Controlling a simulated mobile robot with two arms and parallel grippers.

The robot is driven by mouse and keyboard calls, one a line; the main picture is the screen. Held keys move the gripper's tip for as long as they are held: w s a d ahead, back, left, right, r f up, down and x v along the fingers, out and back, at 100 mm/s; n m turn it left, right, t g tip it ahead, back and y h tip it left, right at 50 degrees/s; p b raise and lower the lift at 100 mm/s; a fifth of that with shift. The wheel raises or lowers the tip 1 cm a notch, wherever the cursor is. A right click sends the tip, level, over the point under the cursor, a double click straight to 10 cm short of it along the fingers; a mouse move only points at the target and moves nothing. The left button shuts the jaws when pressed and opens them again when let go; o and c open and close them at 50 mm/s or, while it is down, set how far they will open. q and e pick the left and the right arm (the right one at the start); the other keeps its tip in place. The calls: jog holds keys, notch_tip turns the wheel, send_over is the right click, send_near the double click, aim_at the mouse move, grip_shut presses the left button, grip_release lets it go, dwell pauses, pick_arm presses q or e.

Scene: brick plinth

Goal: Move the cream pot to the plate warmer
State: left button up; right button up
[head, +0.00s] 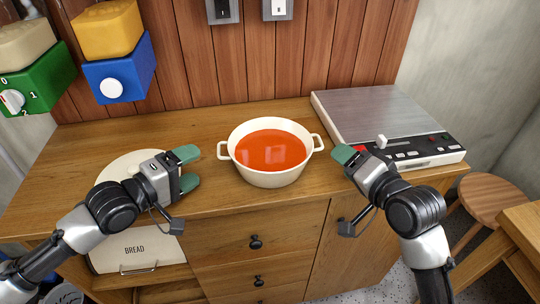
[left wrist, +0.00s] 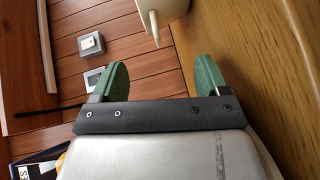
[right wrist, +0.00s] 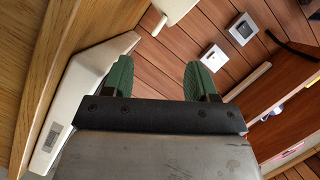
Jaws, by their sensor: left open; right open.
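The cream pot (head: 270,177) stands upright on the wooden counter and holds orange-red soup. It has a loop handle on its left and another on its right. The plate warmer (head: 365,115), a flat unit with a grey metal top and a black control strip, sits to the right of the pot. My left gripper (head: 188,167) is open, left of the pot's left handle (left wrist: 155,30) and apart from it. My right gripper (head: 344,155) is open, just right of the right handle (right wrist: 162,22), with a small gap. The warmer also shows in the right wrist view (right wrist: 85,85).
A round cream board or plate (head: 125,168) lies on the counter behind my left arm. Drawers (head: 250,243) are below the counter. A stool (head: 497,200) stands at right. The warmer's top is clear.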

aim_at(311, 136)
pick_arm(q)
jog(key=x, duration=1)
jog(key=shift+r, duration=0.1)
pick_arm(e)
jog(key=x, duration=1)
jog(key=shift+w, duration=0.1)
pick_arm(q)
jog(key=c, duration=1.1)
pick_arm(e)
jog(key=shift+a+f, duration=0.1)
grip_shut()
pick_arm(q)
grip_shut()
jog(key=shift+s, duration=0.1)
